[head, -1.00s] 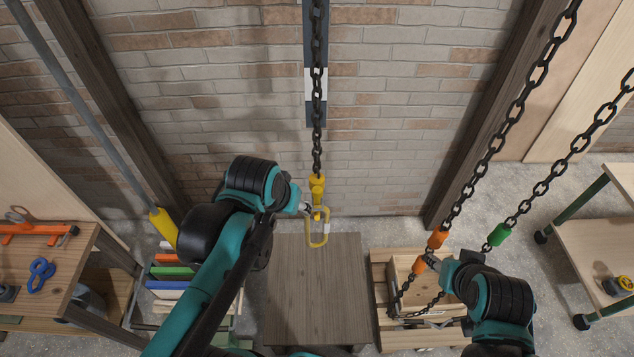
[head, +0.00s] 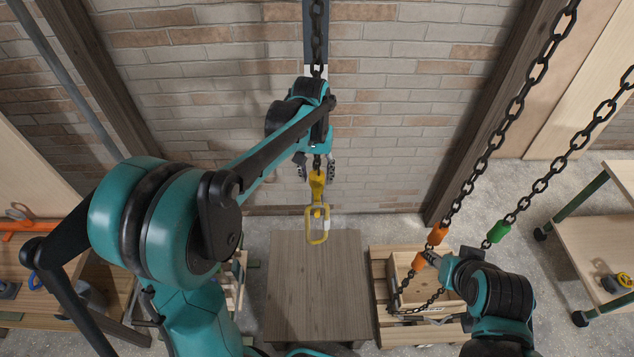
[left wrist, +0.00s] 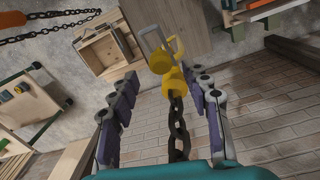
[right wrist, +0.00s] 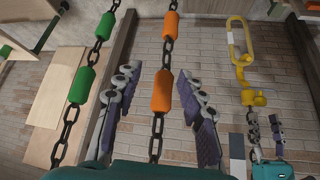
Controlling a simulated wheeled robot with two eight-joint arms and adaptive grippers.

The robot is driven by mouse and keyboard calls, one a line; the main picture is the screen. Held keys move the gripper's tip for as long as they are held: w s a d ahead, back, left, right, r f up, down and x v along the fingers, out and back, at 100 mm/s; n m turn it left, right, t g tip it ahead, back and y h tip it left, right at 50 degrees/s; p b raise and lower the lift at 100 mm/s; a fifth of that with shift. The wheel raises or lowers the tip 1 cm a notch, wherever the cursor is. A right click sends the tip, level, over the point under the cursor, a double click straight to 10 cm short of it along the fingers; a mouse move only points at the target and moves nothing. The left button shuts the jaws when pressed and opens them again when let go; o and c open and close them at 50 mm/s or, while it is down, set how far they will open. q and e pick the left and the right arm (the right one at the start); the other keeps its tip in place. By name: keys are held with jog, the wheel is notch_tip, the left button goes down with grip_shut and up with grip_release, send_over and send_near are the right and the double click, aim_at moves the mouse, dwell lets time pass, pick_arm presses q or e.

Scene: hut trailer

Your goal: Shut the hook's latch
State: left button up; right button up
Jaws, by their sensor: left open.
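The yellow hook (head: 317,188) hangs upright on a dark chain in front of the brick wall. A yellow oblong link (head: 309,224) with a pale section is at its lower end. The hook's latch is too small to make out. My left gripper (head: 317,172) is open, pointing down, with a finger on each side of the chain just above the hook. In the left wrist view the hook (left wrist: 168,78) lies between the open fingers, clear of both. My right gripper (right wrist: 160,92) is open around the chain with the orange sleeve (right wrist: 161,91), its fingers apart from it.
A wooden table (head: 318,290) stands below the hook. A wooden crate (head: 398,275) on a pallet is to its right, with chains carrying orange and green (head: 497,231) sleeves above it. A workbench (head: 600,235) is at far right. Bricks back the hook.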

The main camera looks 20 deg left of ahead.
aim_at(317, 188)
pick_arm(q)
notch_tip(317, 188, down, 3)
jog(key=shift+w+r, duration=0.1)
jog(key=shift+w, duration=0.05)
jog(key=shift+d+f, duration=0.1)
jog(key=shift+f, duration=0.5)
grip_shut()
